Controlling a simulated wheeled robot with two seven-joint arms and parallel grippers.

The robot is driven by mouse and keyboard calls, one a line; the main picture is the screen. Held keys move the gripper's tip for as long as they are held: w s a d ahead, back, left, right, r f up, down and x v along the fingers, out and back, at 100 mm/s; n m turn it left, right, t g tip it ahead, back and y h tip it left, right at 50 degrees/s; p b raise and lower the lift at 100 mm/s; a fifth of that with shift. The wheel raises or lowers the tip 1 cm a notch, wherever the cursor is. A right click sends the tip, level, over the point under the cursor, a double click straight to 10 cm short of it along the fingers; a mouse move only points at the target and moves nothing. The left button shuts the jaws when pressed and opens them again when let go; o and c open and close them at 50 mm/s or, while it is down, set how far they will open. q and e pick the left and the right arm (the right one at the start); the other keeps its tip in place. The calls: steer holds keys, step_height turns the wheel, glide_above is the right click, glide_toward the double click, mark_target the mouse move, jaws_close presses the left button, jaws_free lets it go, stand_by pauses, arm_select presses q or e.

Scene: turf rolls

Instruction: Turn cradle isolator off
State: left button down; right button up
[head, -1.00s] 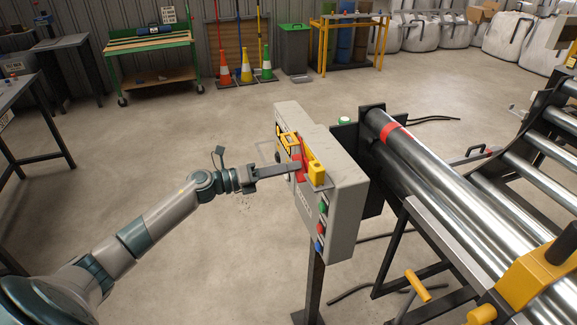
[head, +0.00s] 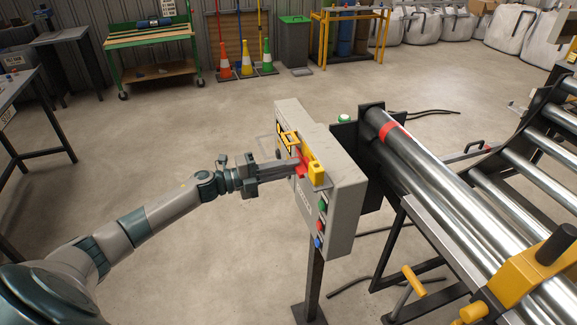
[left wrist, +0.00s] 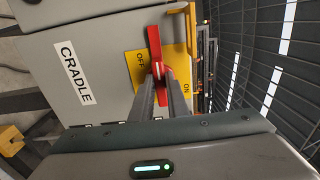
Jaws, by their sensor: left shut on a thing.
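The grey isolator box (head: 345,190) stands on a post in the middle of the head view. Its CRADLE label (left wrist: 73,72) shows in the left wrist view. The red isolator handle (left wrist: 154,45) crosses the yellow plate (left wrist: 132,62), with OFF printed to its left and ON to its right in that view. The handle lies roughly level across the box face. My left gripper (left wrist: 164,80) is shut on the red handle, one finger on each side. In the head view the left gripper (head: 298,168) partly hides the handle. My right gripper is out of view.
A yellow guard (head: 288,136) and a yellow block (head: 316,173) stick out near the handle. Green, red and blue buttons (head: 320,224) sit lower on the box. Steel rollers (head: 450,190) lie close on the right. The floor to the left is open.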

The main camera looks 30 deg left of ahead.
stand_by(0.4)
arm_select(q)
steer(key=c, duration=1.7)
jaws_free()
steer(key=shift+b+v, duration=3.1)
steer(key=shift+v, duration=5.65)
steer(key=shift+f, duration=0.1)
